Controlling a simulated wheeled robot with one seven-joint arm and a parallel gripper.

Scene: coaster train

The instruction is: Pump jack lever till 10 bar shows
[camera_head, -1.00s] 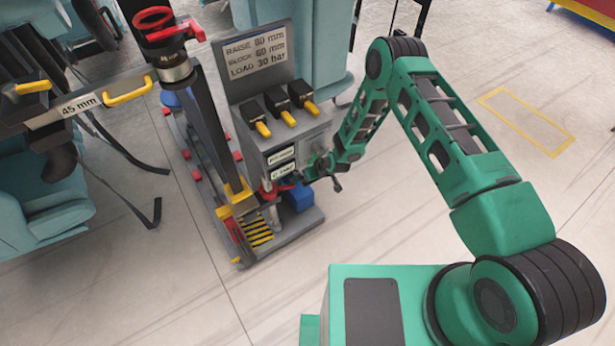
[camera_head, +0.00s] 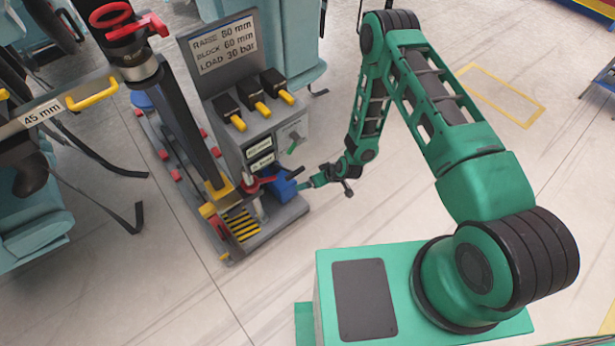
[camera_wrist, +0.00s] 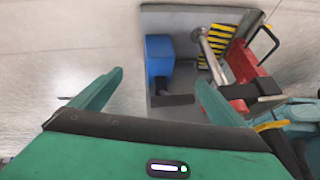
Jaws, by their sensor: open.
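The jack stands at the foot of the grey control panel (camera_head: 228,62), with a red part (camera_head: 257,187) showing in the head view. My gripper (camera_head: 303,184) is just right of the blue block (camera_head: 284,186). In the wrist view my gripper (camera_wrist: 158,82) is open, with nothing between its fingers. No pressure reading is legible.
A yellow-black striped plate (camera_head: 243,226) is at the base. A tall column with a red ring (camera_head: 111,15) stands left.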

